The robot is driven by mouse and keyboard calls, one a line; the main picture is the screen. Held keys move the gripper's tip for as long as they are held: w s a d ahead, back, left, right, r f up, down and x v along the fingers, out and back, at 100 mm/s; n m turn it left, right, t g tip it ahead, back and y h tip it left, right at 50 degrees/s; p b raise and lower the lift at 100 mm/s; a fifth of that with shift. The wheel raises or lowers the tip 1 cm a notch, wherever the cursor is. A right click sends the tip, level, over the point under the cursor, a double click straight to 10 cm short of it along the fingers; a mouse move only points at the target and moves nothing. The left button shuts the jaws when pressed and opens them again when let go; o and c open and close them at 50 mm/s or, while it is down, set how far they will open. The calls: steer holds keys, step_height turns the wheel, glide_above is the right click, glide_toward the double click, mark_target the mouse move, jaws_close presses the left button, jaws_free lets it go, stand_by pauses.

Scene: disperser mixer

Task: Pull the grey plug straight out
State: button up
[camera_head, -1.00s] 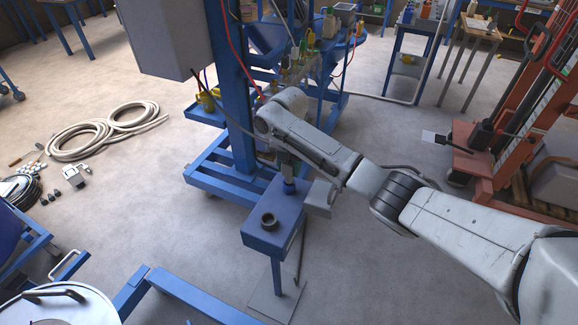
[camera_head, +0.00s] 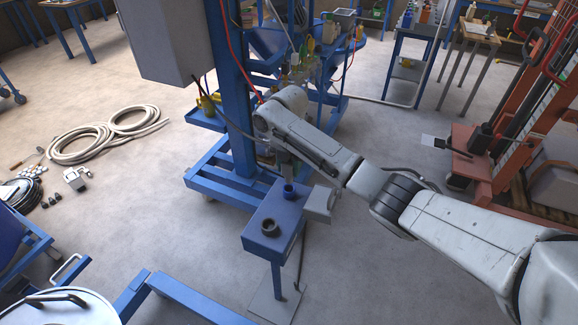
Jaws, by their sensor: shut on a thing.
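A blue box on a stand (camera_head: 263,243) stands near the middle of the head view. On its top are a blue round socket (camera_head: 289,192) and a dark ring-shaped socket (camera_head: 269,228). My gripper (camera_head: 287,168) points down just above the blue socket, whose rim shows clear below it. It is shut on the grey plug, which is small and mostly hidden by my arm and fingers. A gap seems to show between the gripper and the socket; the plug's lower end is hard to make out.
A light grey box (camera_head: 319,204) sits at the stand's right side, under my arm. A blue column (camera_head: 236,110) with a grey cabinet (camera_head: 160,40) stands behind. A dark cable (camera_head: 299,262) hangs beside the stand. Beige hoses (camera_head: 105,130) lie left on open floor.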

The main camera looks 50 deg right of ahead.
steer(key=shift+r, duration=0.2)
steer(key=shift+r, duration=1.85)
